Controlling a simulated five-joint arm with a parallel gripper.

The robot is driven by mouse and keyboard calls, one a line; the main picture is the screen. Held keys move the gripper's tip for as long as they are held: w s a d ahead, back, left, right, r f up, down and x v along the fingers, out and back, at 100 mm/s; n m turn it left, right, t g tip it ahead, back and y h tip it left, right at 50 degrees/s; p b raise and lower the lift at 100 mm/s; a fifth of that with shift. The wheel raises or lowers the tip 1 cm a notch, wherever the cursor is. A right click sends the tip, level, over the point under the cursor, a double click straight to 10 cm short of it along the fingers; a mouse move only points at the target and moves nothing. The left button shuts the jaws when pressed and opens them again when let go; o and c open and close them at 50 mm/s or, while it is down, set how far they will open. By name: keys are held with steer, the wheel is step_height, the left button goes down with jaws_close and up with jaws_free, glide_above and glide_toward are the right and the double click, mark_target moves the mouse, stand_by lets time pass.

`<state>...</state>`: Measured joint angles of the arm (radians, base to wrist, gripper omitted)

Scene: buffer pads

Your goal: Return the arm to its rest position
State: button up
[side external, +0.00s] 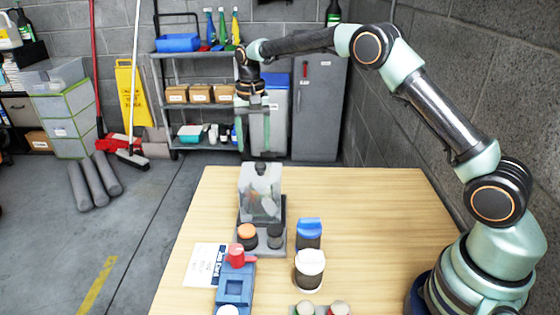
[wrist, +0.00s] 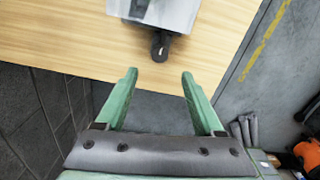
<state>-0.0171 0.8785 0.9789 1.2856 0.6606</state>
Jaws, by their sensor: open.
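My gripper (side external: 258,152) hangs pointing down near the far edge of the wooden table, close to a glossy grey upright panel. In the wrist view, its two green fingers (wrist: 159,74) are wide apart with nothing between them. The panel (side external: 260,190) stands on a dark grey stand (side external: 262,249). It also shows at the top of the wrist view (wrist: 167,12), beyond the fingertips, with a dark slotted tab below it. My arm reaches across from the right side of the table, high above the tabletop.
An orange-topped jar (side external: 247,235) and a dark one (side external: 275,235) sit before the panel. Nearby are a blue-lidded container (side external: 309,232), a white-lidded cup (side external: 309,270), a blue block (side external: 234,287) with a red piece, and a printed card (side external: 201,264). The table's right side (side external: 380,220) is clear.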

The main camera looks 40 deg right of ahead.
steer(key=shift+r, duration=0.55)
steer(key=shift+r, duration=0.1)
steer(key=s+r+n+t, duration=0.3)
steer(key=s+r, duration=0.8)
steer(key=r, duration=0.1)
steer(key=s+f+n+t, duration=0.1)
steer(key=s+n, duration=0.3)
steer(key=s, duration=1.1)
steer(key=shift+s+d+f+t, duration=0.25)
steer(key=shift+d+f+t, duration=0.15)
steer(key=shift+t, duration=0.4)
